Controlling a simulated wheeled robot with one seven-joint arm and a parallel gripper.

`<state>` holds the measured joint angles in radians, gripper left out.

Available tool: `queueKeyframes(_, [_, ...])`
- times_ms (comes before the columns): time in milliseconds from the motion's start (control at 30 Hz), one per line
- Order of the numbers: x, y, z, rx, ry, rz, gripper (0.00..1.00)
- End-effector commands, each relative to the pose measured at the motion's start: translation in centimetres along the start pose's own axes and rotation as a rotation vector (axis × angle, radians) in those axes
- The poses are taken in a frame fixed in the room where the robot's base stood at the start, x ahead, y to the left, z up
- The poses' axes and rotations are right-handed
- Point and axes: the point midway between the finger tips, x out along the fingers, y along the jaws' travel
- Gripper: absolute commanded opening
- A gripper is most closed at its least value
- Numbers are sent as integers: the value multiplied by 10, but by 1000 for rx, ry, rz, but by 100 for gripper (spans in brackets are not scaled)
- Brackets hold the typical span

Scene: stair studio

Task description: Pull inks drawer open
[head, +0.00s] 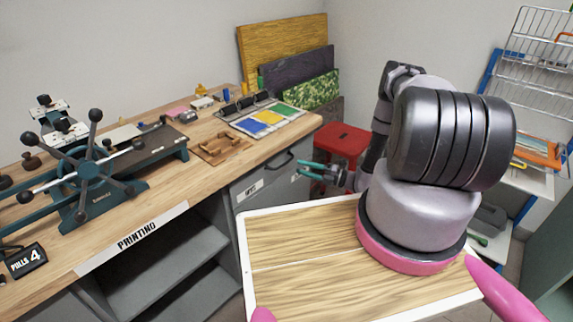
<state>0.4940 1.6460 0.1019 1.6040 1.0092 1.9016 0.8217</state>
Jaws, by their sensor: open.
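A grey drawer front (262,181) sits under the right end of the wooden workbench (225,166). It has a dark bar handle (280,161) and a white label (250,190) whose writing is too small to read. The drawer looks shut. My gripper (303,169) has teal fingers and is just right of the handle, pointing left towards the drawer front. Its fingers are apart with nothing between them. I cannot tell its exact distance from the handle; the two look apart.
A pale wooden tray top (300,283) is in the foreground below my arm. A red stool (343,140) stands behind my gripper. A press with a spoked wheel (88,170) is on the bench at left. A wire rack (536,42) is at far right.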

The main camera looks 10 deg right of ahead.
Motion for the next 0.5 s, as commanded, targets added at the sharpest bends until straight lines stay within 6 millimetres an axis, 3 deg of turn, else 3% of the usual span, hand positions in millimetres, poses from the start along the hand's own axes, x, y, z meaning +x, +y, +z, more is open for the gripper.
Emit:
queueKeyframes(200, [44, 0, -1, -2, 4, 0, 44])
queueKeyframes(500, [72, 0, 0, -2, 2, 0, 44])
